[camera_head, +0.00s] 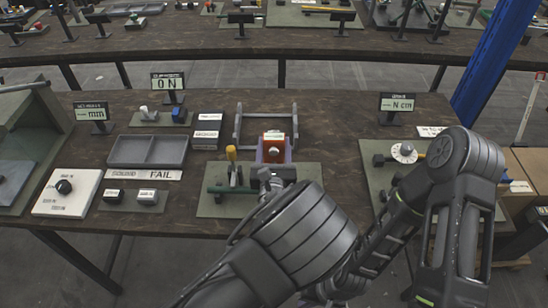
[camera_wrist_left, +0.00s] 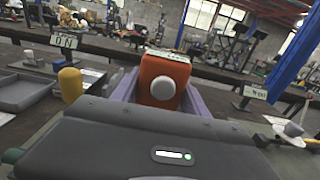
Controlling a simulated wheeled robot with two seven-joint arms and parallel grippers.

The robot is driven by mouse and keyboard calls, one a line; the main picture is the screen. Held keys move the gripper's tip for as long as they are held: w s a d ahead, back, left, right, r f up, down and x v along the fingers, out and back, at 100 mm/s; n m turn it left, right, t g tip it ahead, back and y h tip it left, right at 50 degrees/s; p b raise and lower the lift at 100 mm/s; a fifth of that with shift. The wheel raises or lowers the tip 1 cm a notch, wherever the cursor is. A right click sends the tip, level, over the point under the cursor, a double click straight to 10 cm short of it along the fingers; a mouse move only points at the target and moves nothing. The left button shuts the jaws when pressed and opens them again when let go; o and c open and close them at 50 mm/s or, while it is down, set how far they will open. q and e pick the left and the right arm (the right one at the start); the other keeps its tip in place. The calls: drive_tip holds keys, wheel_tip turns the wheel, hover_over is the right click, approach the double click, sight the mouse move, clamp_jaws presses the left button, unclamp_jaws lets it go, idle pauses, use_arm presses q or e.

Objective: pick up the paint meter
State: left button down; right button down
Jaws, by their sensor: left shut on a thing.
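A yellow-topped post (camera_head: 231,154) stands close left of the holder on a green mat (camera_head: 208,207). A grey two-part tray (camera_head: 147,150) lies further left. A grey frame (camera_head: 238,126) rises behind the meter.

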sight(274, 162)
use_arm(q)
drive_tip(key=shift+r, duration=0.75)
drive_tip(key=shift+s+d+f, duration=0.1)
drive_tip(key=shift+s+f, duration=0.05)
drive_tip(key=shift+f, duration=0.25)
wheel_tip(274, 162, down, 7)
drive_tip(key=shift+d+f, duration=0.1)
drive_tip(key=shift+a, duration=0.2)
drive_tip(key=shift+f, duration=0.15)
drive_tip(key=shift+f, duration=0.65)
